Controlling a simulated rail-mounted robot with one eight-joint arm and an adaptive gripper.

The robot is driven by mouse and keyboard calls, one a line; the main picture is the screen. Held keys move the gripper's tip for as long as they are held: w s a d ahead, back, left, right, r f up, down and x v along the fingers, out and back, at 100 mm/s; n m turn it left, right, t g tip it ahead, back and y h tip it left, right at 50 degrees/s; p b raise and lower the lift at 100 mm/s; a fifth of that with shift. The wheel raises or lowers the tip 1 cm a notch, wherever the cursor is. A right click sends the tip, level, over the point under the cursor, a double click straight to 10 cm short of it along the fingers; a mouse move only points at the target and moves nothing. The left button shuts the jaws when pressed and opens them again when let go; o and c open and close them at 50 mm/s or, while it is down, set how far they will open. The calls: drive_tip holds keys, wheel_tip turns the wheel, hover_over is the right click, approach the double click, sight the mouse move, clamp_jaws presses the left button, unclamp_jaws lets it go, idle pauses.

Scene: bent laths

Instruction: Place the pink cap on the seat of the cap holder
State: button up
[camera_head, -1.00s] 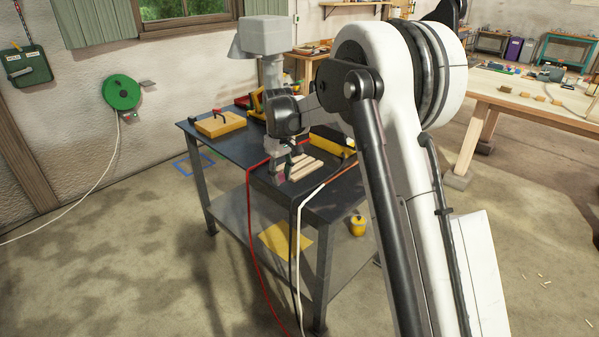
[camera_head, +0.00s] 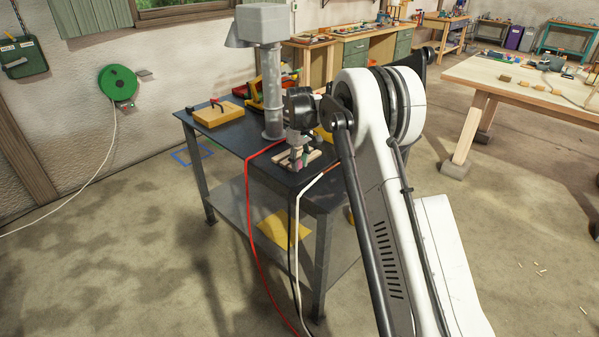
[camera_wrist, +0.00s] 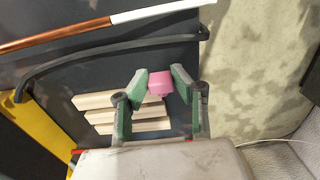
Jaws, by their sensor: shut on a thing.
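The pink cap (camera_wrist: 161,83) sits between the green-padded fingers of my gripper (camera_wrist: 160,78) in the wrist view. My gripper is shut on it. In the head view my gripper (camera_head: 298,165) is low over the near right part of the dark table, and the cap is too small there to make out well. Several pale wooden laths (camera_wrist: 120,113) lie on the table beside and partly behind the cap in the wrist view; they also show in the head view (camera_head: 312,155). I cannot pick out the cap holder or its seat in either view.
A red cable (camera_head: 249,205) and a white cable (camera_head: 298,215) hang over the table's (camera_head: 225,142) front edge. A copper rod with a white sleeve (camera_wrist: 80,35) and a black cable (camera_wrist: 100,53) lie nearby.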

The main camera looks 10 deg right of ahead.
sight(300, 178)
drive_tip(key=shift+f, duration=1.9)
drive_tip(key=shift+f, duration=0.2)
drive_tip(key=o, duration=0.8)
drive_tip(key=shift+c, duration=0.2)
drive_tip(key=shift+r, duration=0.2)
